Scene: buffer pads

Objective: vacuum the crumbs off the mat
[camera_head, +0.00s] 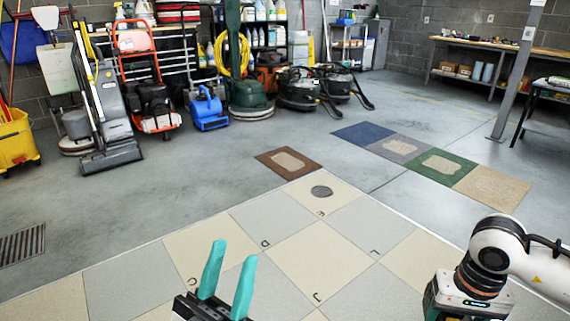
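My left gripper (228,272) is at the bottom centre, with two teal fingers apart and nothing between them. My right arm (500,250) comes in at the lower right; its end is cut by the bottom edge and no fingers show. A brown mat (266,158) with a pale patch lies on the floor ahead. A row of blue (363,133), grey (382,148), green (430,178) and tan (490,188) mats lies to its right. The grey and green mats have pale patches. Crumbs are too small to make out. An upright vacuum-like machine (103,105) stands at the left.
Canister machines (298,92), a blue blower (207,108) and a green floor machine (249,97) stand at the back. A yellow bucket (15,140) is at the far left. A grey post (512,80) stands at the right. The tiled floor (320,258) ahead is mostly clear.

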